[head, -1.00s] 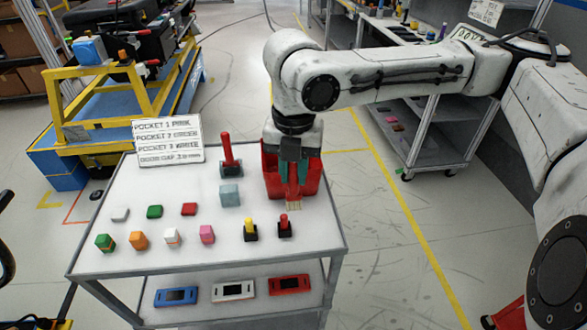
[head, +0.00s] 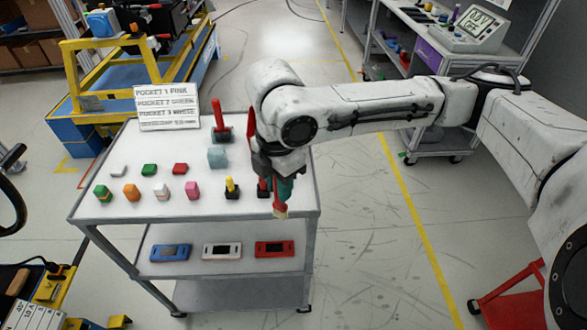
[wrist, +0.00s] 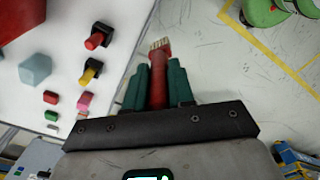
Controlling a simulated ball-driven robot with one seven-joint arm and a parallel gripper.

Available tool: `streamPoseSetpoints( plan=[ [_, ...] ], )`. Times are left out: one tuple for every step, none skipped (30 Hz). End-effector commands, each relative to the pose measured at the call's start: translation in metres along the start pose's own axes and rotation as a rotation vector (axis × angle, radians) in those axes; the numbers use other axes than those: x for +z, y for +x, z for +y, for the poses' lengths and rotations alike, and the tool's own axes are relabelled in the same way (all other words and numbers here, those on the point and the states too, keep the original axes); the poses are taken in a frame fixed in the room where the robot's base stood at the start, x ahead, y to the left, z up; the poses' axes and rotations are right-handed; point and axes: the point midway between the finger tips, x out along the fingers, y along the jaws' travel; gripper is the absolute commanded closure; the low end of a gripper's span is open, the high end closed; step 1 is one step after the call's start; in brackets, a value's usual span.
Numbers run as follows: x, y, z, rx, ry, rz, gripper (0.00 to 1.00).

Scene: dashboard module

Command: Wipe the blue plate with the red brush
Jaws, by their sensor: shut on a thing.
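My gripper (head: 284,190) is shut on the red brush (head: 280,204), with its pale bristles pointing down in the head view. It is at the right front edge of the cart top, higher than the lower shelf. In the wrist view the brush (wrist: 158,75) sits between the two teal fingers (wrist: 158,88), bristles outward. The wrist view does not show the plate.
A white plate (head: 222,251) and a red plate (head: 275,249) lie beside the blue one. The cart top (head: 150,212) above them bears several small blocks, a red-handled tool (head: 221,129) and a sign (head: 167,107). The floor in front of the cart is clear.

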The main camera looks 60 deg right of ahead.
Motion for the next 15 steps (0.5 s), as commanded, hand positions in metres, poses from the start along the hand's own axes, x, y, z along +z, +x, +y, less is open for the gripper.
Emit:
streamPoseSetpoints(
  plan=[
    [-0.011, 0.009, 0.002, -0.005, 0.064, 0.005, 1.00],
    [-0.017, 0.015, 0.003, -0.005, 0.113, 0.006, 1.00],
    [-0.025, 0.022, 0.005, -0.004, 0.186, 0.008, 1.00],
    [-0.032, 0.029, 0.007, -0.005, 0.247, 0.009, 1.00],
    [-0.039, 0.035, 0.009, -0.005, 0.309, 0.009, 1.00],
    [-0.049, 0.044, 0.011, -0.005, 0.395, 0.011, 1.00],
    [-0.056, 0.050, 0.013, -0.004, 0.459, 0.011, 1.00],
    [-0.062, 0.056, 0.015, -0.003, 0.521, 0.011, 1.00],
    [-0.070, 0.063, 0.018, -0.002, 0.595, 0.012, 1.00],
    [-0.076, 0.068, 0.019, -0.002, 0.650, 0.012, 1.00],
    [-0.081, 0.072, 0.021, -0.001, 0.696, 0.012, 1.00],
    [-0.087, 0.078, 0.022, 0.000, 0.756, 0.012, 1.00],
    [-0.091, 0.082, 0.023, 0.000, 0.796, 0.012, 1.00],
    [-0.095, 0.086, 0.025, 0.001, 0.834, 0.012, 1.00],
    [-0.101, 0.090, 0.025, 0.000, 0.882, 0.012, 1.00]
  ],
)
